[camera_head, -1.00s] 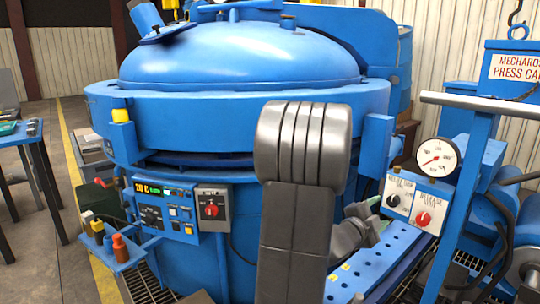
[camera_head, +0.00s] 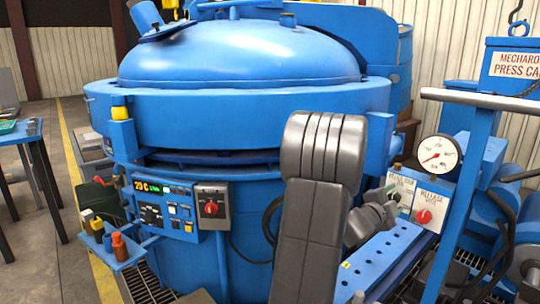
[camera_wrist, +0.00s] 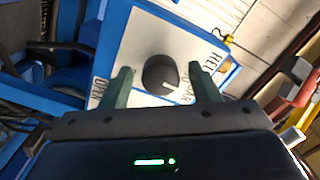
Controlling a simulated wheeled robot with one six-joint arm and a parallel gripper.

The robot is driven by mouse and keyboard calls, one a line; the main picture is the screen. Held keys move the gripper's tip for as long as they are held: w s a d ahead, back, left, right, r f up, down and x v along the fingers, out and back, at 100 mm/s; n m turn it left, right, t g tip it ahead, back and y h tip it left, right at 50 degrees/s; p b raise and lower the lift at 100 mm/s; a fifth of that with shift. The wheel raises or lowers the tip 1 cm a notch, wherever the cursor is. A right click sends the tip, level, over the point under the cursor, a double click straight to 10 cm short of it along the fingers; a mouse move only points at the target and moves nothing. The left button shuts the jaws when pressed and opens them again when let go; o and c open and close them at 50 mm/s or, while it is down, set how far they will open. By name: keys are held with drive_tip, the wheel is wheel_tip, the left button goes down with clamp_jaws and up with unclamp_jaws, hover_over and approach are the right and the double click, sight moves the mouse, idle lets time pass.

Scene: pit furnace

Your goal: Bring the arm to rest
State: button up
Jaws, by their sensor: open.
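My arm (camera_head: 318,190) stands large in front of the furnace in the head view. My gripper (camera_wrist: 160,68) shows in the wrist view with its two green fingers apart. A black knob (camera_wrist: 160,74) on a white labelled plate shows between and beyond the fingers; I cannot tell whether they touch it. In the head view the wrist (camera_head: 368,222) is by the control panel at the right, partly covering the plate of the left knob. The red release knob (camera_head: 424,216) is clear beside it.
The blue furnace (camera_head: 240,120) fills the middle. Its control box (camera_head: 165,210) and a small shelf with bottles (camera_head: 119,246) are at the left. A pressure gauge (camera_head: 438,154), a blue post and the press stand close at the right. A blue drilled rail (camera_head: 385,255) lies below the wrist.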

drive_tip(key=m+b, duration=0.2)
drive_tip(key=m, duration=0.8)
drive_tip(key=m+b, duration=0.2)
drive_tip(key=m, duration=0.9)
drive_tip(key=shift+s+a+f, duration=0.1)
drive_tip(key=shift+a, duration=0.1)
idle(0.4)
